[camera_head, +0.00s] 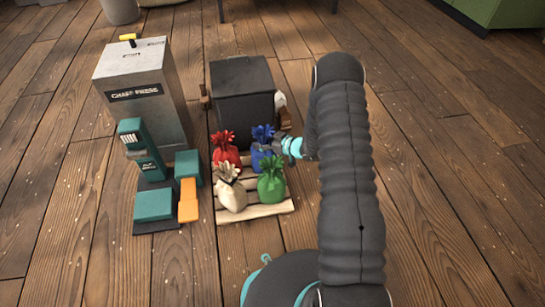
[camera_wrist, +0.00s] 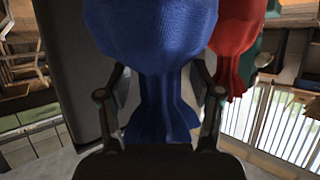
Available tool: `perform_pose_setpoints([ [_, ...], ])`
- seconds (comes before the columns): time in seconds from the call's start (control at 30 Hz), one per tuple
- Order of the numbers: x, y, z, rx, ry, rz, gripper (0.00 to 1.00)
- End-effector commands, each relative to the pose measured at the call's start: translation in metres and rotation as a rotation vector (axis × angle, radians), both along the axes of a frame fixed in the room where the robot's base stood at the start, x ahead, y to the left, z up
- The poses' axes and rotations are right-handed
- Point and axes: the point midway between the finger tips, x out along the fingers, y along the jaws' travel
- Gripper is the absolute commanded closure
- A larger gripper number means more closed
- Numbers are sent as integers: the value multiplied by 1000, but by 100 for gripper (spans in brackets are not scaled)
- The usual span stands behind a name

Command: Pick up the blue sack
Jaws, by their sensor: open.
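The blue sack (camera_head: 261,156) stands at the back right of a slatted wooden pallet (camera_head: 256,211), with its tied frilled top upward. My gripper (camera_head: 284,147) is at the right side of the blue sack in the head view, partly hidden by my arm. In the wrist view the blue sack (camera_wrist: 155,40) fills the upper middle. Its narrow neck and flared end lie between the two open fingers of my gripper (camera_wrist: 160,90). I cannot tell whether either finger touches the cloth.
A red sack (camera_head: 226,152) stands left of the blue one; it also shows in the wrist view (camera_wrist: 236,30). A cream sack (camera_head: 231,192) and a green sack (camera_head: 271,184) stand in front. A dark bin (camera_head: 243,95) is close behind. Teal and grey machines stand left.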

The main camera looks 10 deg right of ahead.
Motion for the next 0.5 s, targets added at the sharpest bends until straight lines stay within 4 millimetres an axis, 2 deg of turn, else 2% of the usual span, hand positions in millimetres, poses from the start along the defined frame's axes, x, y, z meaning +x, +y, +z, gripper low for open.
perform_pose_setpoints([
  [0.1,0,0,0,0,0,0,35],
  [0.37,0,-1,1,0,0,-1,100],
  [0.5,-1,-1,1,0,0,-1,100],
])
